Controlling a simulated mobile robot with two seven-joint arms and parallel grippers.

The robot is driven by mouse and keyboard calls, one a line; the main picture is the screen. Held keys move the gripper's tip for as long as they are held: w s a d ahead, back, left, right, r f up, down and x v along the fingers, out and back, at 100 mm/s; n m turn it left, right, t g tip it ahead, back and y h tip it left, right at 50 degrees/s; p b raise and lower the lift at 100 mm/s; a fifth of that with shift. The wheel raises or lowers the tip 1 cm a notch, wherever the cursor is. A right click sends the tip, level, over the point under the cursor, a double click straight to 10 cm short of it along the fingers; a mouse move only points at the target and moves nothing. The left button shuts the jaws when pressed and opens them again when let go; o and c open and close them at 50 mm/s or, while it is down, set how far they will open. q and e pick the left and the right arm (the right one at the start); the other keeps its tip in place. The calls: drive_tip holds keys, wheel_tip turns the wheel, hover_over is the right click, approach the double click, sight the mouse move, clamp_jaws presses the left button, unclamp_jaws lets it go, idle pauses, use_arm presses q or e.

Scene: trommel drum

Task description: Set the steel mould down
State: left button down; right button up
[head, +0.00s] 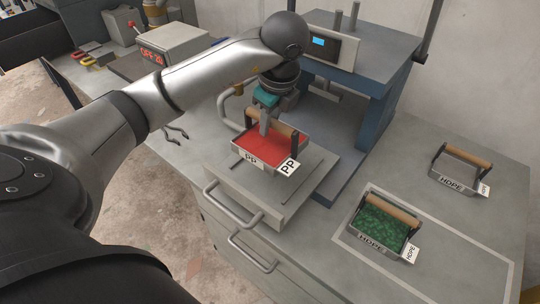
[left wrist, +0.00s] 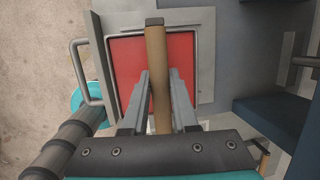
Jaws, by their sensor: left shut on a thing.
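The steel mould labelled PP (head: 251,159) has a red fill and a wooden handle bar on dark uprights. In the head view it sits at the grey pull-out plate (head: 283,186) in front of the blue press; whether it touches the plate I cannot tell. My left gripper (head: 265,128) is above it, shut on the wooden handle. In the left wrist view the fingers (left wrist: 158,98) straddle the handle (left wrist: 157,60), with the red fill (left wrist: 124,62) below. The fingers hide part of the handle. My right gripper is not in view.
The blue press (head: 360,90) with a lit display stands behind the mould. At right, a green-filled HDPE mould (head: 371,241) sits inside a marked outline, and an empty HDPE mould (head: 441,181) lies farther back. A box labelled OPF 20 (head: 160,52) is at upper left.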

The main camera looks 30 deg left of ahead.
sight(271, 147)
use_arm(q)
wheel_tip(271, 147, down, 4)
drive_tip(key=shift+f, duration=0.25)
wheel_tip(271, 147, down, 4)
drive_tip(key=shift+f+b, duration=0.15)
drive_tip(key=shift+b, duration=0.2)
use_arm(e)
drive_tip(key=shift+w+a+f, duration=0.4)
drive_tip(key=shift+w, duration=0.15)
use_arm(q)
drive_tip(key=c, duration=0.7)
unclamp_jaws()
drive_tip(key=shift+f, duration=0.1)
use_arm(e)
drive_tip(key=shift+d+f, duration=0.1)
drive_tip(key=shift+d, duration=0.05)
